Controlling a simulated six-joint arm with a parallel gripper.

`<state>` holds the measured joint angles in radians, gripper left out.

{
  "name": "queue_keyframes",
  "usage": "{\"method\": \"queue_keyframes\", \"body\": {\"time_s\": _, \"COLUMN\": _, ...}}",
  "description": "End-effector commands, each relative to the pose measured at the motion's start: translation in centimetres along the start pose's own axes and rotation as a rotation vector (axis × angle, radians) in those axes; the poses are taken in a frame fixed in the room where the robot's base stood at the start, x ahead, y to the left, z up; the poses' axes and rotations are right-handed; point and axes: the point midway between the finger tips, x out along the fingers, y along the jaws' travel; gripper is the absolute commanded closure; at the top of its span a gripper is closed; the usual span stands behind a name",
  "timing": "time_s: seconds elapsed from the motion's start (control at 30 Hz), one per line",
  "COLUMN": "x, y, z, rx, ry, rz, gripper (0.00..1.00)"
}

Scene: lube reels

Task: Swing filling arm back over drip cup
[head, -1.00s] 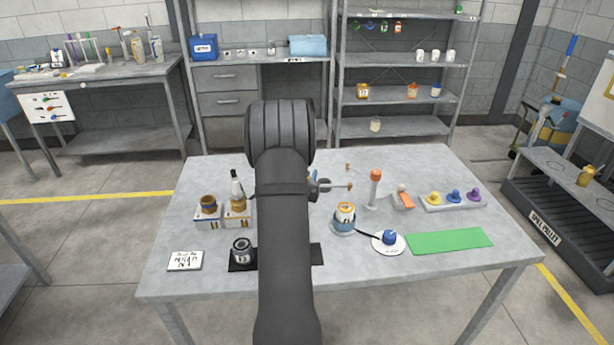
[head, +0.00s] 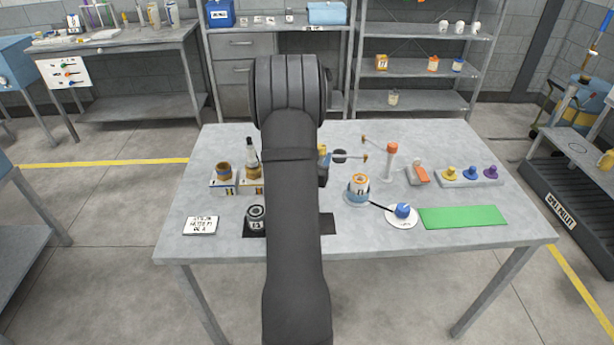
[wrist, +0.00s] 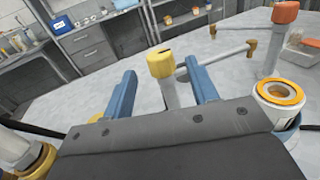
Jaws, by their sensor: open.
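A post with a yellow cap (wrist: 161,66) stands in the wrist view, and in the head view the cap (head: 322,150) shows just beside my arm. A thin grey filling arm (wrist: 222,58) with a brass tip reaches right from near this post; it also shows in the head view (head: 353,156). My gripper (wrist: 160,68) is open, with its two blue fingers on either side of the post in the picture. I cannot tell whether they touch it. A second, orange-capped post (head: 391,160) with a similar arm stands to the right. I cannot make out the drip cup.
A container with an orange rim (head: 358,188) stands right of my gripper, also close in the wrist view (wrist: 280,94). A blue knob on a white dish (head: 402,212), a green mat (head: 464,217) and a tray of coloured knobs (head: 470,178) lie further right.

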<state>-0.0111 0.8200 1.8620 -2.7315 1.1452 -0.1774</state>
Motion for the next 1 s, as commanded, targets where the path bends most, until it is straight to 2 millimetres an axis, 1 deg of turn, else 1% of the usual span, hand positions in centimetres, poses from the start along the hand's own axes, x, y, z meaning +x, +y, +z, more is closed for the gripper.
{"method": "queue_keyframes", "body": {"time_s": 0.03, "x": -1.4, "y": 0.1, "z": 0.0, "rx": -0.001, "ry": 0.003, "rz": 0.002, "gripper": 0.47}}
{"method": "queue_keyframes", "body": {"time_s": 0.2, "x": -5.5, "y": 0.1, "z": 0.0, "rx": -0.001, "ry": 0.002, "rz": 0.002, "gripper": 0.47}}
{"method": "queue_keyframes", "body": {"time_s": 0.3, "x": -7.5, "y": 0.1, "z": 0.0, "rx": -0.001, "ry": 0.001, "rz": 0.002, "gripper": 0.47}}
{"method": "queue_keyframes", "body": {"time_s": 0.43, "x": -9.4, "y": 0.1, "z": 0.0, "rx": -0.001, "ry": 0.001, "rz": 0.001, "gripper": 0.47}}
{"method": "queue_keyframes", "body": {"time_s": 0.6, "x": -10.5, "y": 0.0, "z": 0.0, "rx": 0.0, "ry": -0.001, "rz": 0.0, "gripper": 0.47}}
{"method": "queue_keyframes", "body": {"time_s": 0.87, "x": -10.6, "y": 0.0, "z": 0.0, "rx": 0.0, "ry": -0.001, "rz": 0.0, "gripper": 0.47}}
{"method": "queue_keyframes", "body": {"time_s": 0.97, "x": -10.5, "y": 0.0, "z": 0.0, "rx": -0.008, "ry": -0.001, "rz": -0.003, "gripper": 0.64}}
{"method": "queue_keyframes", "body": {"time_s": 1.0, "x": -10.5, "y": -0.1, "z": 0.1, "rx": -0.021, "ry": -0.001, "rz": -0.007, "gripper": 0.72}}
